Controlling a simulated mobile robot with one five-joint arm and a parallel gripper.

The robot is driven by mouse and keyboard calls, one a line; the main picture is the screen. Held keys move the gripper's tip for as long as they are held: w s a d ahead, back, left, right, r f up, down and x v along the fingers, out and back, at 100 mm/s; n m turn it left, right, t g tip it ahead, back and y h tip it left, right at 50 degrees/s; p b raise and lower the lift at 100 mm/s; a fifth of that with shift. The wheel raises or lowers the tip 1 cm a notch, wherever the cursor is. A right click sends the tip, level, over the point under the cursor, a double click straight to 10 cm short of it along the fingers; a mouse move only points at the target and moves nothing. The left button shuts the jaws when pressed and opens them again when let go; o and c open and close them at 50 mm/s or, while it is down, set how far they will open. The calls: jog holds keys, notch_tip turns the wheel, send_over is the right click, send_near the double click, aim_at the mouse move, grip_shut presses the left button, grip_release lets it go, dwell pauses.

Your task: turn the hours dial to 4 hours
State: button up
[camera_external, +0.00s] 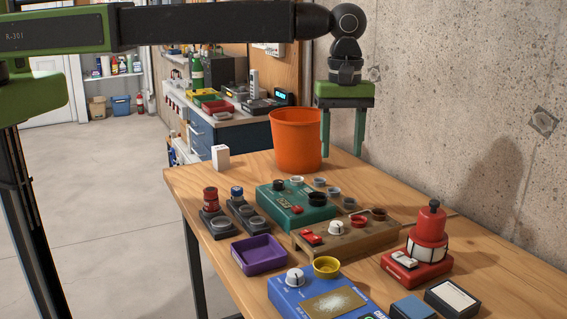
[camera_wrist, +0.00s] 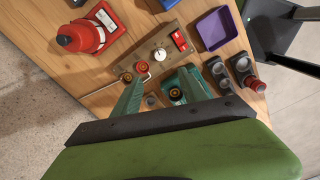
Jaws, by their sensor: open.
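No readable hours label shows, so I cannot tell for certain which dial is the hours dial. A white pointer knob (camera_external: 337,229) stands on the brown panel (camera_external: 352,245), beside a red switch; the knob also shows in the wrist view (camera_wrist: 160,54). Another white knob (camera_external: 295,277) is on the blue box (camera_external: 283,293) at the front. The knobs' settings are too small to read. My gripper (camera_external: 343,154) is open and empty, pointing down near the wall behind the panels. In the wrist view its green fingers (camera_wrist: 163,76) are spread, apart from the white knob.
An orange bucket (camera_external: 297,140) stands left of my gripper. A teal box (camera_external: 290,207) with several knobs lies behind the brown panel. A red beacon (camera_external: 428,238) stands to the right, a purple tray (camera_external: 258,254) to the left. The concrete wall (camera_external: 470,110) is close on the right.

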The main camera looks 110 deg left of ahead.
aim_at(337, 224)
notch_tip(337, 224, down, 18)
jog(key=b, duration=1.8)
jog(key=shift+r, duration=0.25)
grip_shut()
